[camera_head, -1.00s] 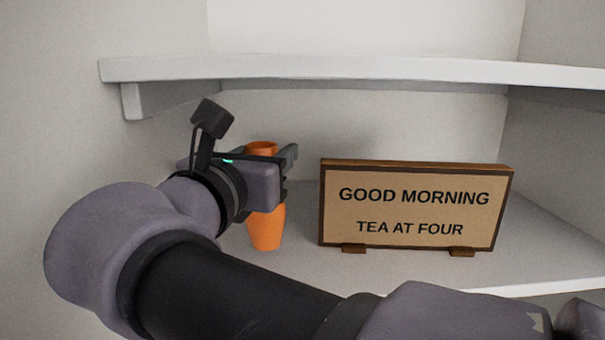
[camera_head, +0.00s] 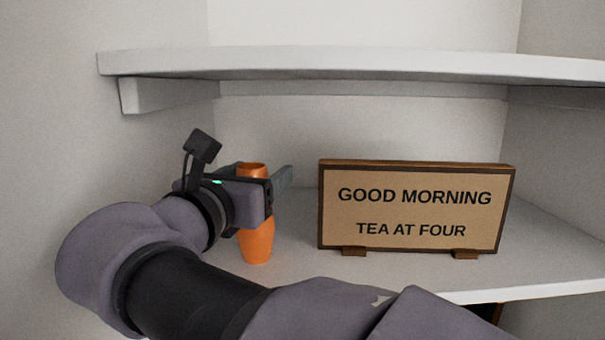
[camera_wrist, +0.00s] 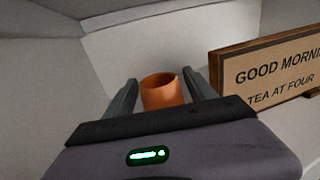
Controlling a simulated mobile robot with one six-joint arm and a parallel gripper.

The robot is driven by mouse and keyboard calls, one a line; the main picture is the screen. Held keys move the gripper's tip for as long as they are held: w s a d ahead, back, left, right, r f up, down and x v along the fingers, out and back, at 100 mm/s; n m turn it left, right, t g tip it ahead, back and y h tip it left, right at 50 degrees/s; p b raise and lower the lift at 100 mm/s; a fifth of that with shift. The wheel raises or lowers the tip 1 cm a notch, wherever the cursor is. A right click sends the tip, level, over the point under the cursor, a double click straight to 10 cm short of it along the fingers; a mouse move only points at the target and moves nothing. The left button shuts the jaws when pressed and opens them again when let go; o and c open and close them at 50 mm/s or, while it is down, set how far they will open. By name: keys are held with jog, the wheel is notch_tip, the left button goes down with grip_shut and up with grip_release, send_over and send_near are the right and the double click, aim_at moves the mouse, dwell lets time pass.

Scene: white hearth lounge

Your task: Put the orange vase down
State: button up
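The orange vase (camera_head: 257,243) stands upright on the white shelf (camera_head: 390,270), left of the sign, and appears to rest on it. My gripper (camera_head: 270,182) is around its upper part, and the gripper body hides part of its middle. In the wrist view, the vase's open rim (camera_wrist: 160,80) lies between the two fingers (camera_wrist: 160,92). A narrow gap shows between the vase and each finger, so the gripper looks open around it.
A wooden-framed sign (camera_head: 415,210) reading "GOOD MORNING TEA AT FOUR" stands close to the right of the vase. An upper shelf (camera_head: 350,66) hangs above. A wall is on the left. Bare shelf lies between vase and sign.

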jog(key=shift+r, duration=0.35)
jog(key=v, duration=0.7)
jog(key=shift+s+f+b, duration=0.15)
jog(key=shift+s+b, duration=0.1)
jog(key=shift+b, duration=0.2)
